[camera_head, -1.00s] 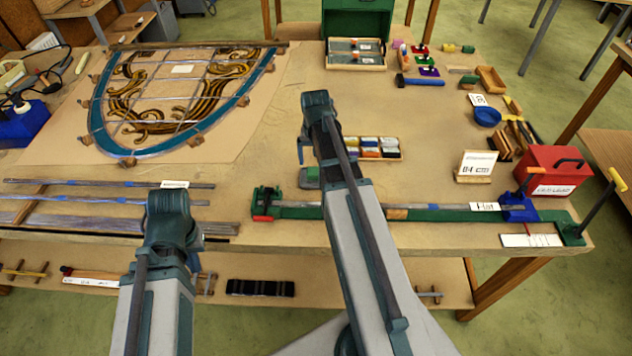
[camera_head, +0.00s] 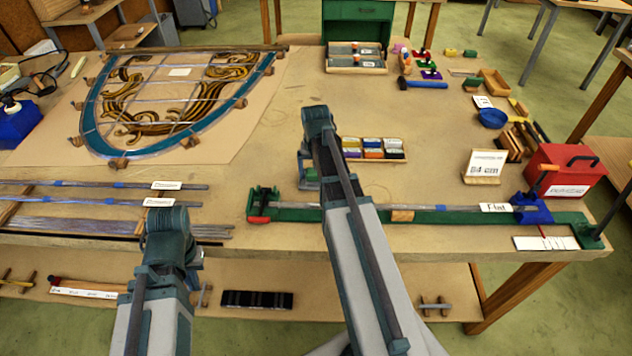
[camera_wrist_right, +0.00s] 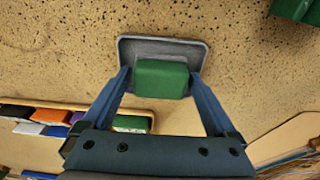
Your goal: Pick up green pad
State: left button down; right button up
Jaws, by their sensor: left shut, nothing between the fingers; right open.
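A green pad (camera_wrist_right: 160,79) sits on a small grey tray (camera_wrist_right: 143,47) on the bench. In the head view, the pad (camera_head: 311,175) is partly hidden behind my right arm. My right gripper (camera_wrist_right: 160,76) is open, with its fingers pointing at the tray and one on each side of the pad. I cannot tell whether the fingers touch it. In the head view, my right gripper (camera_head: 306,168) is low over the bench. My left gripper (camera_head: 194,268) is shut and empty by the bench's front edge, mostly hidden by its own arm.
A wooden tray of coloured blocks (camera_head: 374,158) stands just right of my right arm. A long green jig (camera_head: 440,216) runs along the front edge. The leaded panel (camera_head: 165,105) lies at the left. Bare bench (camera_head: 270,160) lies between panel and gripper.

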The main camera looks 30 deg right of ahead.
jog(key=c, duration=1.1)
jog(key=shift+r, duration=0.15)
jog(key=shift+c, duration=0.2)
notch_tip(320, 180, up, 10)
jog(key=p, duration=1)
jog(key=o, duration=0.7)
jog(key=shift+c, duration=0.2)
jog(key=c, duration=0.5)
jog(key=shift+s, duration=0.1)
